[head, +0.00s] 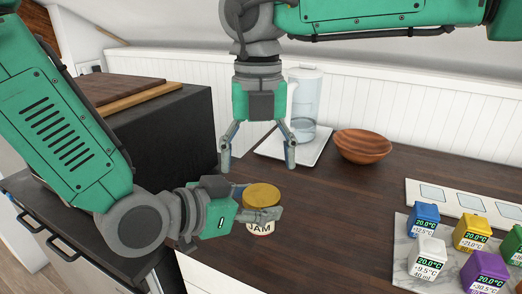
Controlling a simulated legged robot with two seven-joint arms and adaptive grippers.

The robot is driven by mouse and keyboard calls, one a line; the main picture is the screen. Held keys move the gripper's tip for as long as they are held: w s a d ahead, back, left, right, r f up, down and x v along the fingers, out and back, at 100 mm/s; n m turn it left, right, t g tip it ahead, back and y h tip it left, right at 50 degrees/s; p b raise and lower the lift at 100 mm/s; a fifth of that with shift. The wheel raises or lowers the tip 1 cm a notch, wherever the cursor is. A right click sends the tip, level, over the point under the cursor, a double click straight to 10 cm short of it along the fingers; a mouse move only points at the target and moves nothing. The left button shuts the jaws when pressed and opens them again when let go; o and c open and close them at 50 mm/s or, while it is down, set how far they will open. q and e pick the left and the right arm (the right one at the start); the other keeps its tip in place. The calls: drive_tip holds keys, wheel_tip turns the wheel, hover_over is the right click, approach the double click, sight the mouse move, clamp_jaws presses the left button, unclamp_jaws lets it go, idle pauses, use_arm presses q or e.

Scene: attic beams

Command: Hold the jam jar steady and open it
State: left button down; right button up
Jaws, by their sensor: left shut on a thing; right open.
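The jam jar (259,229) stands upright on the dark wooden counter, with a yellow-gold lid (262,195) on top and a label reading JAM. My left gripper (262,214) comes in from the left and is shut on the jar's side, below the lid. Its fingers hide part of the jar's body. My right gripper (257,163) points straight down above and slightly behind the jar. Its two fingers are spread wide and hold nothing. The lid is just below them, apart from the fingertips as far as I can tell.
A clear jug (304,100) stands on a white tray (270,148) behind, beside a wooden bowl (363,146). Several coloured cubes with readouts, one blue (423,218), sit on a marble board (402,250) at right. A white panel (425,190) lies behind them. Bare counter (340,220) lies between.

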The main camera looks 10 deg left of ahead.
sight(261, 193)
drive_tip(key=n, duration=0.4)
drive_tip(key=r+n, duration=0.1)
drive_tip(key=n, duration=0.1)
drive_tip(key=shift+w+d+n, duration=0.2)
drive_tip(key=shift+w+n, duration=0.15)
drive_tip(key=shift+n, duration=0.05)
drive_tip(key=shift+f, duration=4.05)
drive_tip(key=c, duration=1.3)
drive_tip(key=shift+n, duration=1.9)
drive_tip(key=o, duration=1.3)
drive_tip(key=shift+r, duration=0.1)
